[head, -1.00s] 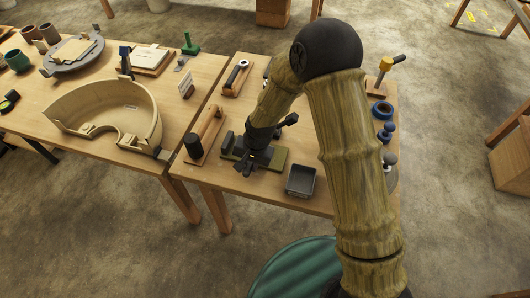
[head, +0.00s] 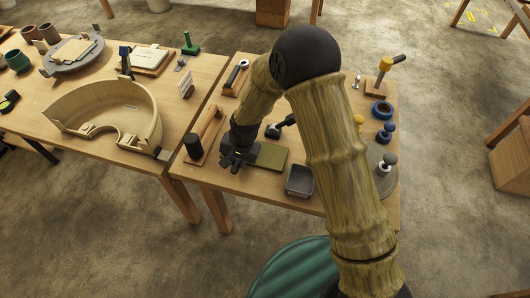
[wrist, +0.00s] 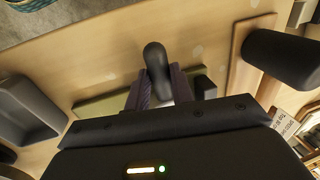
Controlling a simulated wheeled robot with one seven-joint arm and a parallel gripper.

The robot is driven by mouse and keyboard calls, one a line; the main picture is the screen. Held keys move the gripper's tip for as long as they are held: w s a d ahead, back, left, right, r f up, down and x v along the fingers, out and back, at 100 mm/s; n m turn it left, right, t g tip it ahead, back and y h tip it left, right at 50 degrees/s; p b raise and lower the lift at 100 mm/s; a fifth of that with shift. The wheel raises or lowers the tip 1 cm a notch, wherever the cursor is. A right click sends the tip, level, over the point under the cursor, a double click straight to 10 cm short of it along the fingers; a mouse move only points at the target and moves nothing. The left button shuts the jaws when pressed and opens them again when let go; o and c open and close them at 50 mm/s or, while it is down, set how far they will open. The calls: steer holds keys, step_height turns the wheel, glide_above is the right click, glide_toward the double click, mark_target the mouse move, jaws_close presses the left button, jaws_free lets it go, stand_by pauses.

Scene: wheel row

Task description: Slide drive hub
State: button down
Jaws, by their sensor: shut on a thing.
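My gripper (head: 238,160) is low over the left part of an olive-green slab (head: 271,157) on the right-hand table. In the wrist view my gripper (wrist: 160,92) has its two ribbed fingers closed around a black rounded knob (wrist: 156,58). I take the knob to be part of the drive hub; the body below it is mostly hidden by the fingers and palm. The slab shows in the wrist view behind the fingers as a green strip (wrist: 104,105). A small dark block (wrist: 205,87) stands just right of the fingers.
A grey tray (head: 300,180) stands right of the slab, near the table's front edge. A black cylinder (head: 193,147) on a wooden board stands close to my gripper's left. A black-knobbed lever (head: 280,127) is behind the slab. A tan curved shell (head: 105,112) stands on the left table.

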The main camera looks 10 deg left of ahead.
steer(key=shift+a, duration=0.25)
steer(key=c, duration=1.2)
jaws_free()
steer(key=shift+w, duration=0.1)
steer(key=shift+c, duration=0.2)
steer(key=shift+d, duration=0.1)
steer(key=shift+r, duration=0.1)
step_height(320, 180, up, 7)
steer(key=d+p, duration=0.1)
steer(key=p, duration=0.4)
steer(key=shift+d, duration=0.2)
